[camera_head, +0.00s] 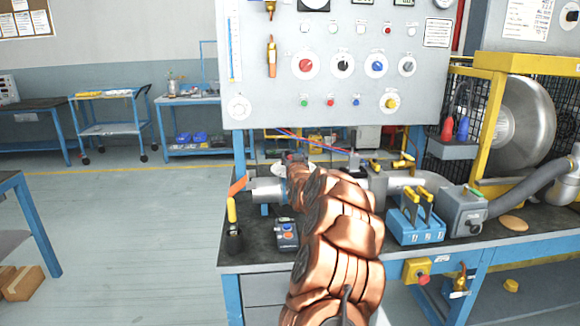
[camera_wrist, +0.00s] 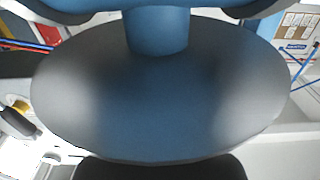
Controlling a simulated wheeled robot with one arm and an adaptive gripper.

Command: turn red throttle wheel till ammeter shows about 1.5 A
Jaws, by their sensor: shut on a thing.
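My gripper (camera_head: 293,158) is at the far end of my copper-coloured arm, over the bench pipework. Only a small dark part of it shows in the head view. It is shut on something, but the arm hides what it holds. No red throttle wheel can be made out; that spot is hidden. A dial (camera_head: 313,4) and another gauge (camera_head: 443,3) are cut off at the top edge. I cannot tell which is the ammeter, nor read it.
The panel (camera_head: 270,105) carries a red knob (camera_head: 306,65), a blue knob (camera_head: 376,65) and several others. A blue block with yellow levers (camera_head: 416,225) and a small button box (camera_head: 286,235) stand on the bench. A caged blower (camera_head: 520,120) is at right.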

